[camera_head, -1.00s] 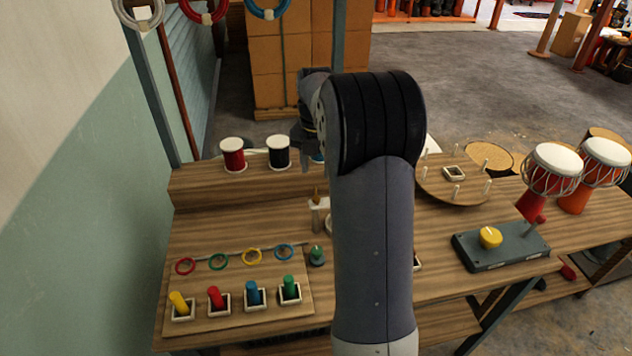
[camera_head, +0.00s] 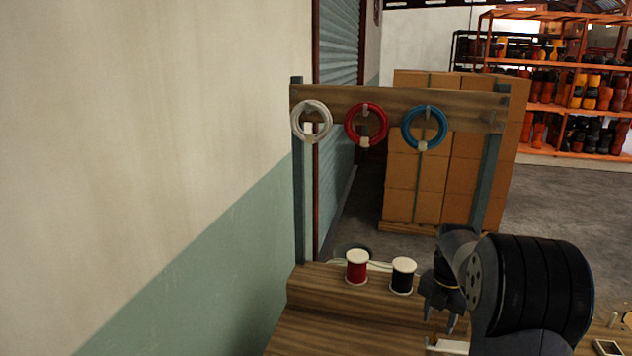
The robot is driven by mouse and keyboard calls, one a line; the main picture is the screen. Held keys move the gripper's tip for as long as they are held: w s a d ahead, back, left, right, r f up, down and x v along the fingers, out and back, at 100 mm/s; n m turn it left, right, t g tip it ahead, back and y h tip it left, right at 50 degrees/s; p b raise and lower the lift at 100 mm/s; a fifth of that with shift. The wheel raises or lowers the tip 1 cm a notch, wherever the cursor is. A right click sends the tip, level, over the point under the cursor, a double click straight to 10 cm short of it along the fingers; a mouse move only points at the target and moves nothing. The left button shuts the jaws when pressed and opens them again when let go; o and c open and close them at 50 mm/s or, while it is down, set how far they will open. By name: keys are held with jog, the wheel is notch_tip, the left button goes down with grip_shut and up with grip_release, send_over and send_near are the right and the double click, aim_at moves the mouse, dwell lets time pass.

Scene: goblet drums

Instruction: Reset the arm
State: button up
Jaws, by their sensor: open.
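My gripper (camera_head: 440,322) is at the lower right of the head view, at the end of my dark arm. Its fingers point down and are apart, with nothing seen between them. It appears just right of a black spool (camera_head: 403,276) with a white top. A red spool (camera_head: 357,267) stands left of the black one on the raised wooden shelf of the bench. My arm's large black joint hides much of the bench at the right.
A wooden rack bar (camera_head: 460,108) on posts carries a white ring (camera_head: 312,121), a red ring (camera_head: 366,124) and a blue ring (camera_head: 424,128). Stacked cardboard boxes (camera_head: 416,195) stand behind. Orange shelves (camera_head: 560,90) hold drums at the back right. A wall (camera_head: 150,150) is close on the left.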

aim_at(434, 337)
notch_tip(434, 337, down, 5)
jog(key=shift+r, duration=0.15)
jog(key=shift+m, duration=0.3)
